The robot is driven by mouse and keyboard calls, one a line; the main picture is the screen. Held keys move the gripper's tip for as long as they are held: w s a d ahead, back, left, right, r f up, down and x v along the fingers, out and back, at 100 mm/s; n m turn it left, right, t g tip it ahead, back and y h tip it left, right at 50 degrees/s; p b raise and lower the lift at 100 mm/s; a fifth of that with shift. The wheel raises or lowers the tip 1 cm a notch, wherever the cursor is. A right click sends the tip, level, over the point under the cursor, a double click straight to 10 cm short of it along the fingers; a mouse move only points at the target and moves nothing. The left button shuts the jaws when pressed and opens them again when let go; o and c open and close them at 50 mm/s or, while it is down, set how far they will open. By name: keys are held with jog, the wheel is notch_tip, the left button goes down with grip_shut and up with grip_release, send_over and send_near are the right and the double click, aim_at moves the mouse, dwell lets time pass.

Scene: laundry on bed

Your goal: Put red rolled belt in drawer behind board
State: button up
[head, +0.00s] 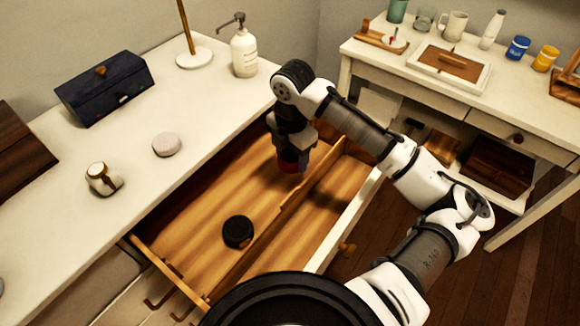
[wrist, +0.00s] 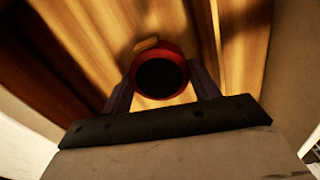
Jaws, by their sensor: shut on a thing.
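The red rolled belt (head: 289,166) is at the tip of my gripper (head: 292,158), mostly hidden by it in the head view. In the wrist view, the belt (wrist: 160,54) shows as a red ring with a dark centre, between the two fingers (wrist: 162,92), which are shut on it. The open wooden drawer (head: 190,208) is split lengthwise by a thin board (head: 297,205). My gripper and the belt are over the compartment on the dresser side of the board, toward its far end. I cannot tell whether the belt touches the drawer floor.
A black rolled item (head: 238,232) lies in the same compartment. The front compartment (head: 310,232) looks empty. The dresser top holds a dark blue box (head: 104,88), a pump bottle (head: 243,48), a pink round item (head: 166,145) and a watch-like item (head: 103,178). A side table (head: 400,75) stands at right.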

aim_at(291, 178)
jog(key=shift+f, duration=2.8)
jog(key=shift+f, duration=0.15)
jog(key=o, duration=1.1)
jog(key=shift+c, duration=0.2)
notch_tip(291, 178, up, 12)
jog(key=shift+r+b, duration=0.15)
jog(key=shift+b, duration=0.25)
